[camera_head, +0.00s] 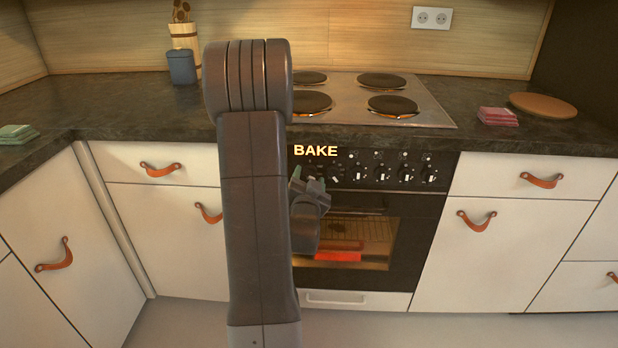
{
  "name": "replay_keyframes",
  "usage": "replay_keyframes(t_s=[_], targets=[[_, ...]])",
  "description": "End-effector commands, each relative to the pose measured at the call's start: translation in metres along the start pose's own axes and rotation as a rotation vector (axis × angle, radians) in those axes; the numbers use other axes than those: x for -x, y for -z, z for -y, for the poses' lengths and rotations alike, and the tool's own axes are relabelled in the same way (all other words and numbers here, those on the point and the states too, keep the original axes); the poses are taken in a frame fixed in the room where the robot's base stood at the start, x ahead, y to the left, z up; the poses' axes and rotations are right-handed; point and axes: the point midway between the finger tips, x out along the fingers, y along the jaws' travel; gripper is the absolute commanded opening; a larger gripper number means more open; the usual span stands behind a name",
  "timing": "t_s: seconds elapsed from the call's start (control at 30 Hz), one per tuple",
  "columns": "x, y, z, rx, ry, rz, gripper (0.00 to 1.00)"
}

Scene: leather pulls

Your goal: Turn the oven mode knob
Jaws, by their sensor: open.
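The oven (435,215) stands in the middle of the counter front, with a dark control panel and a row of several knobs (382,174). The glowing word BAKE (315,151) shows above the left part of the row. My gripper (309,180) is open in front of the panel's left part, just below the word BAKE. My arm and gripper cover the left end of the panel, so I cannot tell whether the fingers touch a knob there. The oven door is closed; its lit window (375,240) shows a rack and something red inside.
The hob (425,108) with several dark plates lies above the oven. White cupboards and drawers (500,220) with leather pulls flank it. A blue jar (181,67), a round wooden board (543,105) and folded red cloths (497,116) rest on the counter. Open floor lies in front.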

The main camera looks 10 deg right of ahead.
Motion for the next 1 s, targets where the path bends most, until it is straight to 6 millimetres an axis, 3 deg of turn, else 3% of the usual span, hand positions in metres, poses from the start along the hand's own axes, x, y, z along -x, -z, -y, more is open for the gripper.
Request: replay_keyframes(t_s=[0.37, 0.6, 1.0], targets=[[-0.0065, -0.0004, -0.0001, 0.001, 0.000, 0.001, 0.55], [-0.0063, -0.0003, 0.0000, 0.000, 0.000, 0.001, 0.12], [-0.0064, -0.0021, -0.0012, 0.072, 0.001, -0.002, 0.12]])
